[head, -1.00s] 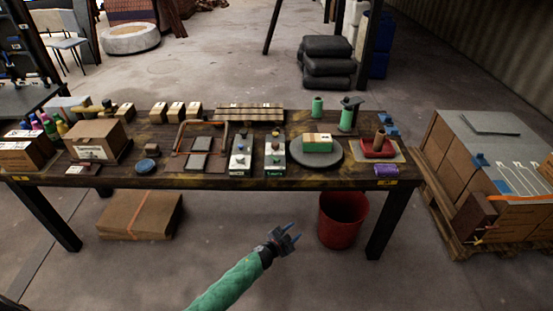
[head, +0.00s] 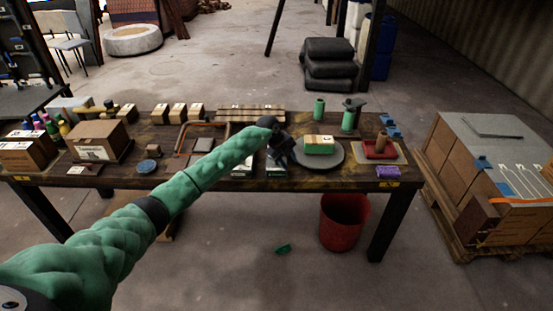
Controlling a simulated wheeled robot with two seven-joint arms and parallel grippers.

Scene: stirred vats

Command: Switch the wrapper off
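The wrapper appears to be the round grey turntable (head: 330,160) on the table, with a green and tan box (head: 319,145) on it. To its left stand two small control boxes, the left one (head: 243,169) and the right one (head: 276,172). My arm and gripper hide most of both, including their knobs. My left gripper (head: 284,158) is over the right control box, beside the turntable's left edge. Its fingers are dark and small, so I cannot tell whether they are open or touching anything. My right gripper is not in view.
A red tray (head: 380,150) and a purple item (head: 387,171) are at the table's right. Green spools (head: 347,121) stand behind the turntable. Cartons (head: 97,141) are at the left. A red bin (head: 343,222) stands below. A small unclear green thing (head: 283,249) shows before the table.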

